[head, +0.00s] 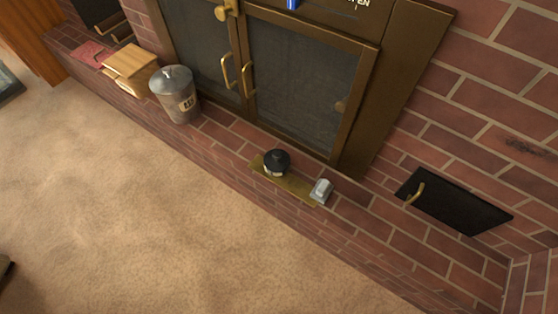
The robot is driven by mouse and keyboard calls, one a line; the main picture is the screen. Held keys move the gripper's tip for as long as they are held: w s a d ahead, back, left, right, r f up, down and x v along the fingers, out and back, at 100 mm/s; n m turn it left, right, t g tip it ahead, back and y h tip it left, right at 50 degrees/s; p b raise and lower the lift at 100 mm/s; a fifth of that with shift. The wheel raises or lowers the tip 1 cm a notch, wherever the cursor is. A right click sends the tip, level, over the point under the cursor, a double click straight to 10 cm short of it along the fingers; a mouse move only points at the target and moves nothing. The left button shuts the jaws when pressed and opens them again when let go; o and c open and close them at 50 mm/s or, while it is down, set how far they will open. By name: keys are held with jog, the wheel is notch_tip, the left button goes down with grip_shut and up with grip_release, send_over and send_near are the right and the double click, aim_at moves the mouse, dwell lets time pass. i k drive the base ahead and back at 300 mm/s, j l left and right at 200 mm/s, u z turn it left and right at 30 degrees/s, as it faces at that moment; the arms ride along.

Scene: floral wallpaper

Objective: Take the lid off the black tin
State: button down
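A small round tin (276,162) with a black top stands upright on a flat brass-coloured tray (292,189) on the brick hearth. Its black top looks seated on it, and a paler patch shows at its lower front. I cannot make out the seam between lid and body from this height. My gripper is not in this view.
A small grey-white object (321,191) sits at the tray's right end. A lidded metal bucket (175,95) and a wooden box (132,68) stand farther left on the brick hearth (375,223). Glass fireplace doors (305,85) rise behind. The tan carpet (150,220) in front is mostly clear.

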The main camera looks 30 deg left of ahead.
aim_at(277, 159)
jog(key=u, duration=1.3)
jog(key=i+u, duration=0.35)
jog(key=i, duration=1.15)
